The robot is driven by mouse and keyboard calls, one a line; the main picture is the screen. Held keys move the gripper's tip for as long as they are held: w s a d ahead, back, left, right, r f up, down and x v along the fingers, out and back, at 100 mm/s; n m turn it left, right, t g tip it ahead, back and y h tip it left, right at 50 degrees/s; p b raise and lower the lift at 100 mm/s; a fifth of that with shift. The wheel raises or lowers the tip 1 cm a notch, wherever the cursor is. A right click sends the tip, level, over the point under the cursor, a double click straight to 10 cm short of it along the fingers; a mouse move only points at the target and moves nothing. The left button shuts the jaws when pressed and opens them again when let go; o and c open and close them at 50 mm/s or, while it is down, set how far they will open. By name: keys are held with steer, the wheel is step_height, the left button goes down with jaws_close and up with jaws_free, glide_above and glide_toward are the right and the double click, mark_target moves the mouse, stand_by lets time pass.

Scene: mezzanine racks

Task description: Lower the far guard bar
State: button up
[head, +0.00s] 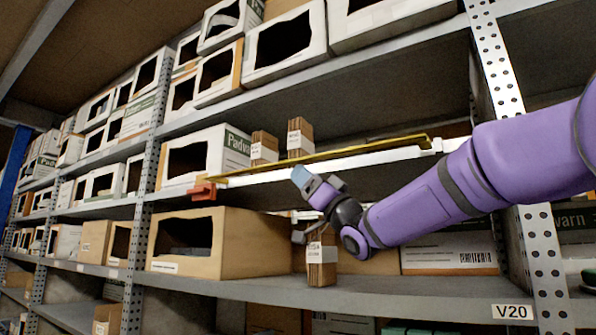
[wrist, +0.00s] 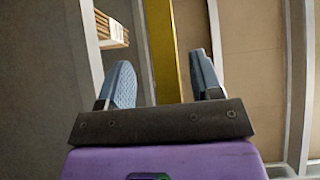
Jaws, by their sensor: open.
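The guard bar (head: 330,156) is a long yellow bar across the front of the middle shelf bay, running just above a pale white rail. An orange-red bracket (head: 202,190) sits at its left end, and its right end meets a white fitting near the perforated upright. My gripper (head: 301,205) is open and empty, in front of and slightly below the bar. In the wrist view, the yellow bar (wrist: 164,45) runs lengthwise between the two blue fingers of my gripper (wrist: 162,80). I cannot tell how far beyond the fingertips it lies.
Two brown bundles (head: 300,138) stand behind the bar, and another (head: 321,257) stands on the shelf below, close to my gripper. Open-fronted cartons (head: 228,240) fill the racks. A perforated upright (head: 545,262) stands at right; the shelf edge carries a V20 label (head: 512,312).

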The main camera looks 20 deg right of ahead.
steer(key=v, duration=0.6)
steer(key=shift+w+f+h, duration=0.1)
steer(key=shift+h, duration=0.3)
steer(key=s+d+f+m+g+h, duration=0.2)
steer(key=s+f+m+g+h, duration=0.15)
steer(key=f+h, duration=0.5)
steer(key=s+d+f+m+g+h, duration=0.3)
steer(key=f+m+h, duration=0.2)
steer(key=f+h, duration=0.3)
steer(key=s+a+f+n+g+y, duration=0.1)
steer(key=s+a+f+n+g, duration=0.1)
steer(key=s+f+g, duration=0.8)
steer(key=s+f, duration=0.8)
steer(key=shift+s+a, duration=0.4)
steer(key=shift+y, duration=0.25)
